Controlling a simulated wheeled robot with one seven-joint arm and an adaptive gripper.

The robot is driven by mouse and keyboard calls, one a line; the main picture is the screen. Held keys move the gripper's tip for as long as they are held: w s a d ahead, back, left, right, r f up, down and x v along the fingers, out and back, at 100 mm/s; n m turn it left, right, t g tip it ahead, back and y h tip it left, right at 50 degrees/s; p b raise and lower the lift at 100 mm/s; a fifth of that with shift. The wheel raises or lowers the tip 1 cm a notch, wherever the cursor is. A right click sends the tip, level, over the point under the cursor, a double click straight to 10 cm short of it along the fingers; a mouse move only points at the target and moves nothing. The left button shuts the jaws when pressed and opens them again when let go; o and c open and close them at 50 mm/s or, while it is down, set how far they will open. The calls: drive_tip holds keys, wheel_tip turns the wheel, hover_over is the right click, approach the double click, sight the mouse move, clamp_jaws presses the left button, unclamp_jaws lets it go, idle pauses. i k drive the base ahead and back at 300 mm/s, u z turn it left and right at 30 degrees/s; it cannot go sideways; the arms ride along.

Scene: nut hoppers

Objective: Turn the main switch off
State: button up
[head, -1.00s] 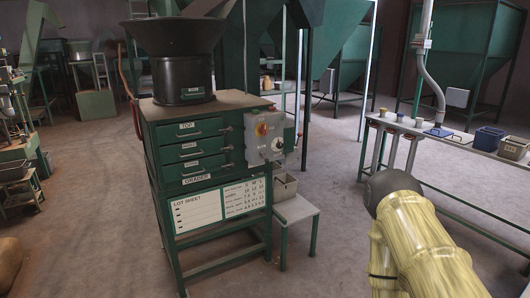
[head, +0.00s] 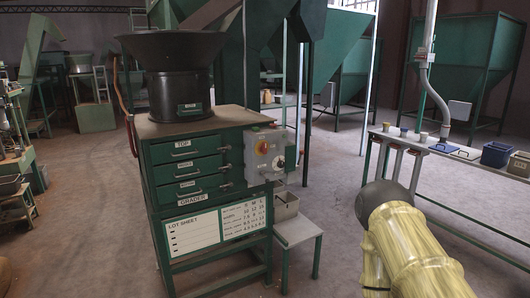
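The likely main switch is a red rotary knob on a yellow plate (head: 263,147), on the upper left of a grey control box (head: 265,157). The box is fixed to the right side of the green grader (head: 195,180). A second, pale dial (head: 279,162) sits lower right on the box. The knob's exact setting is too small to read. My arm, in a yellowish cover, shows at the lower right, well apart from the box. My gripper is not in view.
A small grey stool (head: 297,230) with a bin (head: 286,206) stands below the control box. A long bench (head: 450,152) with cups and bins runs along the right. Green hoppers (head: 465,67) stand behind. The floor between grader and bench is clear.

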sight(263, 148)
drive_tip(key=u, duration=0.55)
drive_tip(key=i, duration=1.1)
drive_tip(key=z, duration=0.2)
